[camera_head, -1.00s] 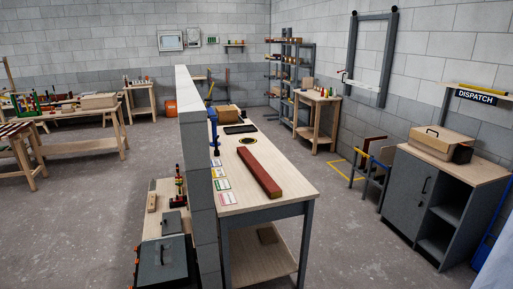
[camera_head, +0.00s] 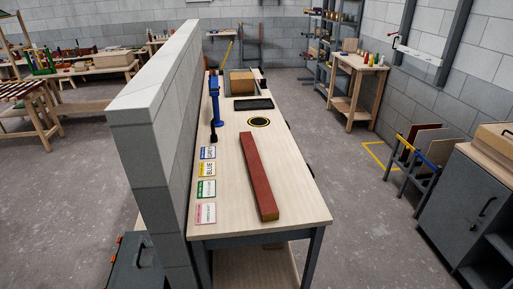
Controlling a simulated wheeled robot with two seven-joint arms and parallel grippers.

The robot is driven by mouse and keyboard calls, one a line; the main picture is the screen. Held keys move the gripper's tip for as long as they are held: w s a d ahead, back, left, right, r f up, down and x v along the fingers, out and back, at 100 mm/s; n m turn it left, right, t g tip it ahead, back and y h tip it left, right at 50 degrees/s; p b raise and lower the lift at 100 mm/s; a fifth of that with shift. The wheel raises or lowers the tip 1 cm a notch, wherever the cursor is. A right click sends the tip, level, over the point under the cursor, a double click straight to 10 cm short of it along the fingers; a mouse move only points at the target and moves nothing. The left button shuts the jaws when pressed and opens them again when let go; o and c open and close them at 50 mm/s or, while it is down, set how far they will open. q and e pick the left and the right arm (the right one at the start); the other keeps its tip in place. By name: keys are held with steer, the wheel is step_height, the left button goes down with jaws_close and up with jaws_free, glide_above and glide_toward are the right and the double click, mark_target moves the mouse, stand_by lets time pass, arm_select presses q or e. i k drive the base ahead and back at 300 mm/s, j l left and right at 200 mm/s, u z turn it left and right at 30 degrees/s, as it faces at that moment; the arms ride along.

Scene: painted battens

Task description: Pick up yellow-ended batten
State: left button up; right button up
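A long dark-red batten (camera_head: 255,172) lies flat on the light wooden bench top (camera_head: 285,185), pointing away from me. Several cards with coloured edges, including a yellow-edged card (camera_head: 207,169), lie along the bench's left side. Neither of my grippers is in view.
A grey block wall (camera_head: 150,130) runs along the bench's left side. A blue clamp-like tool (camera_head: 214,100), a black tray (camera_head: 253,103) and a cardboard box (camera_head: 242,83) stand at the far end. Open floor (camera_head: 350,220) lies right of the bench, before the grey cabinet (camera_head: 455,210).

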mark_target(268, 209)
steer(key=i+l+u, duration=0.1)
steer(key=i+l, duration=0.45)
steer(key=i+l+u, duration=0.15)
steer(key=i+l, duration=0.35)
steer(key=l, duration=0.25)
steer(key=l+u, duration=0.2)
steer(key=l, duration=2.05)
